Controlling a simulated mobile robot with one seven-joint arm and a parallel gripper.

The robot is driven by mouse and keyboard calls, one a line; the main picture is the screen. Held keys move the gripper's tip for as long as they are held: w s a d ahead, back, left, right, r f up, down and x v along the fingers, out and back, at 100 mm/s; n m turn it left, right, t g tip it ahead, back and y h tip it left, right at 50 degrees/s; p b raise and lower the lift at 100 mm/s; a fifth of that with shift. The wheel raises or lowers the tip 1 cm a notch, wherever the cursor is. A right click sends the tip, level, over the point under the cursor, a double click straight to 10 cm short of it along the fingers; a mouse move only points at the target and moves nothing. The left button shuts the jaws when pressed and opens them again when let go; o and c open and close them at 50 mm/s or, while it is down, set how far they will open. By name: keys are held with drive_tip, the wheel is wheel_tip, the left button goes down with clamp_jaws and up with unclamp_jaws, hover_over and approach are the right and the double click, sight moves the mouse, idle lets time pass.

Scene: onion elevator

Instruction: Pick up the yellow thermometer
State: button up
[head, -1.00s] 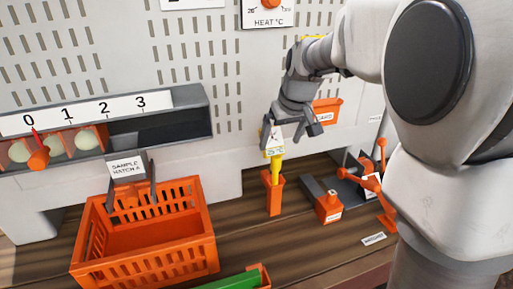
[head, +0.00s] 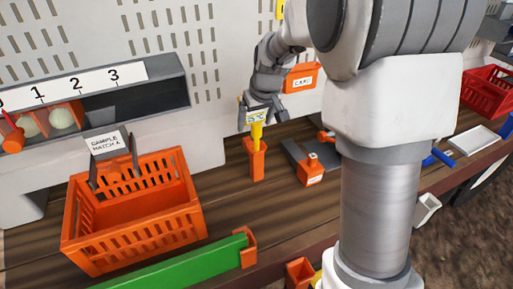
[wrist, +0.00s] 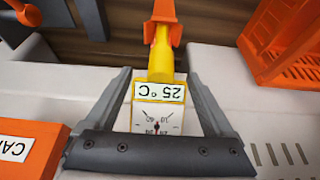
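The yellow thermometer (head: 257,132) has a white dial and a "25 °C" label. It stands upright with its stem in an orange holder (head: 256,163) on the wooden bench. My gripper (head: 263,117) is at the thermometer's head, fingers pointing down. In the wrist view the thermometer's dial (wrist: 158,118) lies between the two fingers of my gripper (wrist: 160,72), with gaps beside the dial. The fingers are apart, and contact at the fingertips is hard to judge. The stem enters the orange holder (wrist: 163,12) at the top of that view.
An orange basket (head: 72,222) stands left of the holder, below a numbered shelf (head: 160,95). A green bar (head: 185,265) lies in front. A small orange block (head: 310,172) is close on the right. An orange box (head: 302,78) hangs on the wall behind.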

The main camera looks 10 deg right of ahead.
clamp_jaws()
drive_tip(key=shift+r, duration=0.2)
